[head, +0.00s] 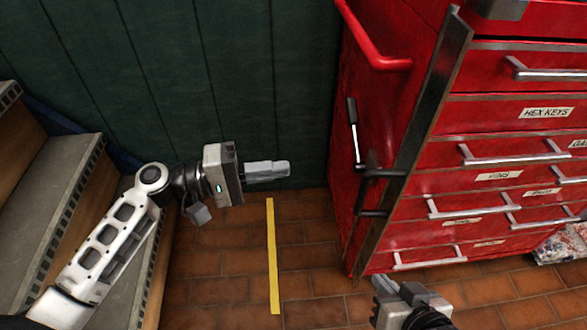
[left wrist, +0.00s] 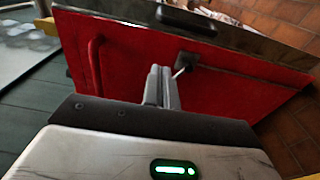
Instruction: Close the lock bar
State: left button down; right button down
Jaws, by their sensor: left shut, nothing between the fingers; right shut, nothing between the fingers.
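The lock bar (head: 426,105) is a long dark metal strip along the front left edge of the red tool cabinet. A lever (head: 353,125) with a black grip and silver rod is on the cabinet's side, joined to a dark bracket near the bar. My left gripper (head: 289,168) is shut and empty, pointing right toward the cabinet side, apart from the lever in the head view. In the left wrist view its fingers (left wrist: 162,88) show before the red side panel, with the lever's bracket (left wrist: 187,61) beyond. My right gripper (head: 385,284) is shut and empty, low in front of the cabinet.
The red cabinet (head: 400,120) has several labelled drawers (head: 500,115) with silver handles. A red push handle (head: 375,50) sticks out from its side. Wooden-sided steps (head: 45,185) stand at left. A yellow floor stripe (head: 272,255) crosses clear brown tiles.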

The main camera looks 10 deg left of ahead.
pick_arm(q)
jog(key=w+d, duration=0.1)
jog(key=d, duration=1)
jog(key=shift+w+d+p, duration=0.15)
jog(key=shift+w+p, duration=0.1)
jog(key=shift+p, duration=0.05)
jog(key=shift+s, duration=0.1)
jog(key=shift+s+d+n+t+y+p, duration=0.3)
jog(key=shift+n+t+p, duration=0.2)
jog(key=shift+t, duration=0.2)
